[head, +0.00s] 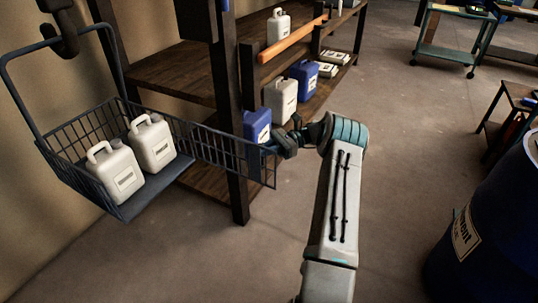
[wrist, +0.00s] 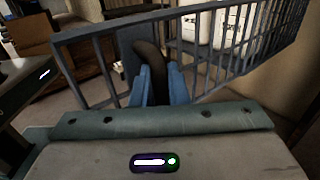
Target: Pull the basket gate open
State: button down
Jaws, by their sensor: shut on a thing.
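The dark wire basket (head: 62,160) hangs at the left in the head view with two white jugs (head: 122,168) on its floor. Its barred gate (head: 215,149) stands swung out to the right, away from the basket floor, leaving that side open. My gripper (head: 270,149) is at the gate's far end. In the wrist view the blue fingers (wrist: 165,84) are shut on the dark curved handle (wrist: 150,62) of the gate, whose bars (wrist: 90,62) spread to both sides. The exact contact is partly hidden by the fingers.
A wooden shelf (head: 165,76) stands behind the gate, its dark post (head: 228,110) close by. White and blue jugs (head: 281,99) stand on it. A blue drum (head: 490,235) is at the right. The floor (head: 420,120) between is clear.

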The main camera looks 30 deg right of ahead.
jog(key=shift+w+d+g, duration=0.1)
jog(key=shift+w+g, duration=0.2)
jog(key=shift+w, duration=0.05)
dwell(0.3)
jog(key=c, duration=1.8)
grip_release()
jog(key=shift+w, duration=0.1)
jog(key=shift+d, duration=0.2)
jog(key=shift+d, duration=3.65)
